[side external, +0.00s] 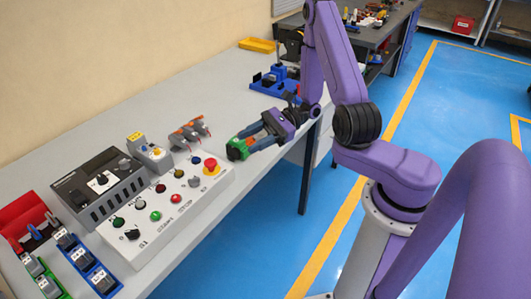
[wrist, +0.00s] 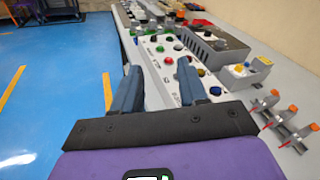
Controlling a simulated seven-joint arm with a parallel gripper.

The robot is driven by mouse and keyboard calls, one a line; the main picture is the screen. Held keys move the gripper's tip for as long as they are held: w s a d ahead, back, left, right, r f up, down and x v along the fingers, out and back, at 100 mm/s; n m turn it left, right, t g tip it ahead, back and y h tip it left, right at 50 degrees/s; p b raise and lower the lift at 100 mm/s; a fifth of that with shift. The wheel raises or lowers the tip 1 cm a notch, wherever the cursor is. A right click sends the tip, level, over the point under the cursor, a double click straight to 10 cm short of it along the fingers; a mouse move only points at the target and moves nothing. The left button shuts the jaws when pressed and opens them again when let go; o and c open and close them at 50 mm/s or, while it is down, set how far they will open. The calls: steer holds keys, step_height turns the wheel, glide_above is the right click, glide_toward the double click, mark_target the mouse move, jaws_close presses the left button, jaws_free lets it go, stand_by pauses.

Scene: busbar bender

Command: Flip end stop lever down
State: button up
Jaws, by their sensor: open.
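I cannot tell for certain which part is the end stop lever. A row of three grey clip-like parts with orange-red tips (side external: 189,132) stands on the bench behind the button panel. The row also shows at the right edge of the wrist view (wrist: 276,118). My gripper (side external: 243,146) is over the bench's front side, to the right of the panel and the clips and apart from the clips. In the wrist view, its two blue-grey fingers (wrist: 158,67) are apart, with nothing visibly held. Green and orange-red colour shows at the fingertips in the side view; what it belongs to is unclear.
A sloped panel of buttons and knobs (side external: 145,240) lies left of my gripper. Behind it are a dark grey box (side external: 97,184) and a small grey unit with yellow top (side external: 148,150). Blue (side external: 272,90) and yellow (side external: 257,45) trays stand further back. Bench between is clear.

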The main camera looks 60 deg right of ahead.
steer(key=s+a+r+n+g+h, duration=0.3)
steer(key=s+a+n+g, duration=0.2)
steer(key=n+g, duration=0.5)
steer(key=shift+s+a+n+g, duration=0.4)
steer(key=shift+s+g, duration=0.4)
steer(key=shift+s, duration=0.6)
steer(key=shift+h, duration=0.3)
